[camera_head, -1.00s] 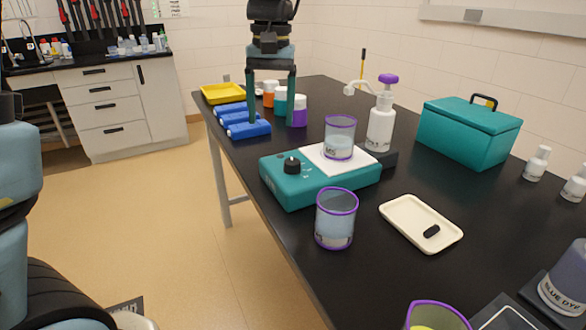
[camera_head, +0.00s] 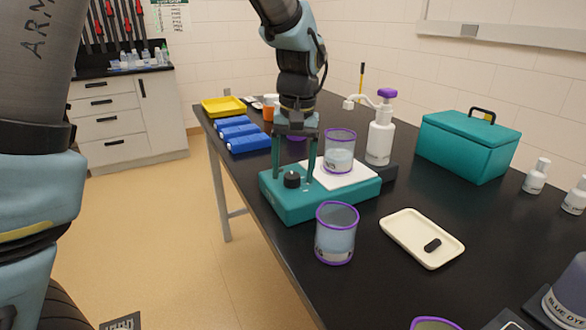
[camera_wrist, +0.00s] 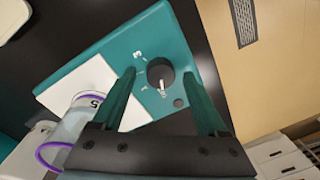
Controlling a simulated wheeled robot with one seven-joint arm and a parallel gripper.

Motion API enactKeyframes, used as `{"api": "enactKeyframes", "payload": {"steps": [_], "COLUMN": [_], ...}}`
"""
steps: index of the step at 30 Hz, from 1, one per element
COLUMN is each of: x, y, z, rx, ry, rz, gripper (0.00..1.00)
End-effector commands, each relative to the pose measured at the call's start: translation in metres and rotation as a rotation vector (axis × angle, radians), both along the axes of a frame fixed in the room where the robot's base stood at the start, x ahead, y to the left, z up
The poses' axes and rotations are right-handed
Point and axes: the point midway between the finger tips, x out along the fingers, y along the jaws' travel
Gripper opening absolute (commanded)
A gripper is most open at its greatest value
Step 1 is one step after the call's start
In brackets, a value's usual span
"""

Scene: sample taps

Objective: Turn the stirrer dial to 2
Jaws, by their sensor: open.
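The teal stirrer (camera_head: 345,197) stands on the black bench with a white top plate (camera_head: 350,177). Its black dial (camera_head: 292,180) is on the left part of its top. In the wrist view the dial (camera_wrist: 160,72) has a white pointer line, with small white marks beside it too small to read. My gripper (camera_head: 292,172) is open and points down over the dial. In the wrist view its two teal fingers (camera_wrist: 165,98) are either side of the dial, apart from it or nearly so; contact cannot be told. A purple-rimmed beaker (camera_head: 339,152) stands on the plate.
Another purple-rimmed beaker (camera_head: 336,235) stands just in front of the stirrer. A cream tray (camera_head: 408,240) with a black stir bar lies to the right. A pump bottle (camera_head: 380,135) stands behind. Blue racks (camera_head: 245,137) sit at the back left.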

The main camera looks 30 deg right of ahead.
Motion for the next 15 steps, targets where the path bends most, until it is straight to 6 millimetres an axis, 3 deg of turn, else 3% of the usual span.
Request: {"api": "enactKeyframes", "payload": {"steps": [10,15], "x": [0.0000,0.0000], "y": [0.0005,0.0005], "z": [-0.0044,-0.0042], "rx": [0.001,0.001], "ry": [0.001,0.001], "rz": [0.000,0.000], "gripper": [0.76,0.57]}}
